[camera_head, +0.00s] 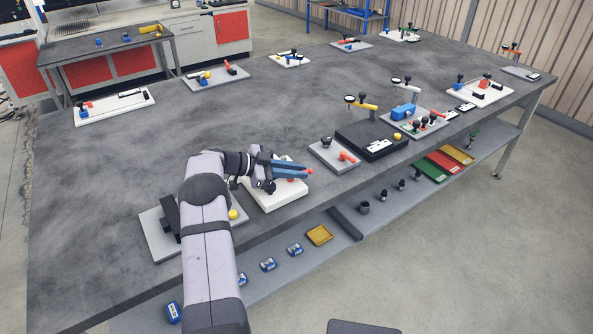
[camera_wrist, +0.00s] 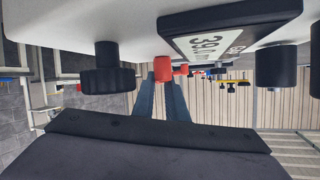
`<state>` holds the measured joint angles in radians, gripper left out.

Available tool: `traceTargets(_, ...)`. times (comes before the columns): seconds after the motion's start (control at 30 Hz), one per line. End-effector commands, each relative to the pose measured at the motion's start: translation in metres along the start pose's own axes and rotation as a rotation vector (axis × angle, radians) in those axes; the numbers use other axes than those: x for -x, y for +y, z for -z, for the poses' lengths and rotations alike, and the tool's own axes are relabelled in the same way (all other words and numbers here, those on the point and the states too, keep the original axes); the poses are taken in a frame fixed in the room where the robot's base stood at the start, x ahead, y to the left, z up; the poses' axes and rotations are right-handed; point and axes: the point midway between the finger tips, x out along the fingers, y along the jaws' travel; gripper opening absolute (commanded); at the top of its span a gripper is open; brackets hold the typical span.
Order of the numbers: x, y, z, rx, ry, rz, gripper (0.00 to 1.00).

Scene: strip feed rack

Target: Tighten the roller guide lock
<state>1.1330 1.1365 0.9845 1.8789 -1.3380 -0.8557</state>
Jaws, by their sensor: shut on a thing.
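My gripper (camera_head: 303,172) reaches right over a white fixture plate (camera_head: 271,203) near the table's front edge. Its blue fingers are close together, with a red handle (camera_head: 310,170) at their tips. In the wrist view the fingers run up to this red handle (camera_wrist: 162,69), and they are shut on it. I take the red handle to be the roller guide lock; no label on it shows. Its base and how far it is turned are hidden. A black ribbed knob (camera_wrist: 107,72) is to the left in the wrist view, apart from the fingers.
A display panel (camera_wrist: 220,38) and a black cylinder (camera_wrist: 275,68) are close on the right in the wrist view. A grey plate with a red handle (camera_head: 334,155) stands right of the fingertips. A grey plate with a black block (camera_head: 158,236) is left. Bare tabletop (camera_head: 130,150) lies behind.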

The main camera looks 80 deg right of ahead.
Motion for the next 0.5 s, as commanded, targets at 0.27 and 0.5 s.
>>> traceTargets(0.27, -0.0005, -0.0012, -0.0017, -0.039, 0.021, -0.077, 0.0)
traceTargets(0.5, 0.0011, 0.0008, -0.0006, -0.058, 0.026, -0.125, 0.0)
